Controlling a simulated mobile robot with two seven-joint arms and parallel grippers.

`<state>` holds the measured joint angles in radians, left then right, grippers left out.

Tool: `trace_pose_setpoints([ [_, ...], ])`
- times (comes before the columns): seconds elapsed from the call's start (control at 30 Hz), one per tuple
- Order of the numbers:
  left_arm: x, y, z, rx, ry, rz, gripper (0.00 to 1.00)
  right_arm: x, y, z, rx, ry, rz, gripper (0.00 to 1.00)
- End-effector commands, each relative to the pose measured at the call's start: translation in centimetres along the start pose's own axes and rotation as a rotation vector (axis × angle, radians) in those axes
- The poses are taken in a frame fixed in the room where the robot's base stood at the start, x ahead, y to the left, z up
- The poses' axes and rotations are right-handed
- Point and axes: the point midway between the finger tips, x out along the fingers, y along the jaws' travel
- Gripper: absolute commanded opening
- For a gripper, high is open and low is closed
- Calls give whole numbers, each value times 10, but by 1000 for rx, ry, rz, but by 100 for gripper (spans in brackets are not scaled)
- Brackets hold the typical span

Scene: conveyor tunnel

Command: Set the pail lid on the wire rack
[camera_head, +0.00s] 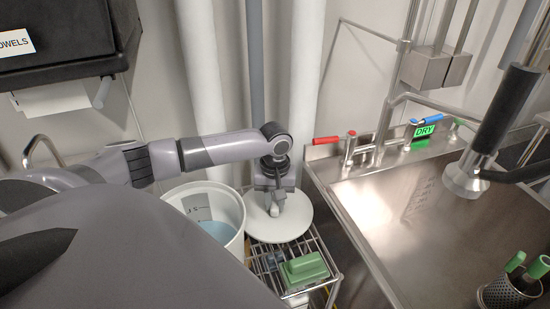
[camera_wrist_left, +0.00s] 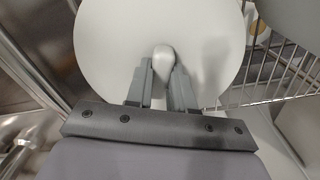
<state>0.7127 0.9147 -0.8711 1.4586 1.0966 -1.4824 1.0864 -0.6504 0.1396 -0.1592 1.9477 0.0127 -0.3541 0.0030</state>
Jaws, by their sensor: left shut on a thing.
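The pail lid (camera_head: 293,226) is a round, pale, flat disc with a knob. My left gripper (camera_head: 274,204) comes down from above and is shut on the knob. The wrist view shows the two fingers (camera_wrist_left: 163,92) on either side of the knob of the lid (camera_wrist_left: 120,45). The lid is level over the back part of the wire rack (camera_head: 322,249); I cannot tell whether it touches the wires. Rack bars (camera_wrist_left: 262,97) also show beside the lid in the wrist view. The white pail (camera_head: 238,236), with bluish liquid inside, stands open just left of the lid. My right gripper is not in view.
A green block-like item (camera_head: 305,267) lies on the front of the rack. A steel sink (camera_head: 400,225) with taps stands close to the right. A perforated holder (camera_head: 508,294) with green handles sits at the lower right. Pipes rise behind the rack.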

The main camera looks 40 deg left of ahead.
Motion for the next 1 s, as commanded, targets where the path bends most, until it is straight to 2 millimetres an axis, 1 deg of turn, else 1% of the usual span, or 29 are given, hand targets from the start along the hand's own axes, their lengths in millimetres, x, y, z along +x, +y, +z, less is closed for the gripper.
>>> trace_pose_setpoints([
  [0.33, 0, 0, 0, 0, 0, 1, 0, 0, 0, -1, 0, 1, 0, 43],
  [0.93, 11, 1, 0, 0, 0, 2, 0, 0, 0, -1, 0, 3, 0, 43],
  [0.97, 11, 1, 0, 0, 0, 2, 26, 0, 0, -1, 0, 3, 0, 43],
  [1.0, 11, 1, 0, 0, 0, 2, 39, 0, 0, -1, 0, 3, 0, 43],
])
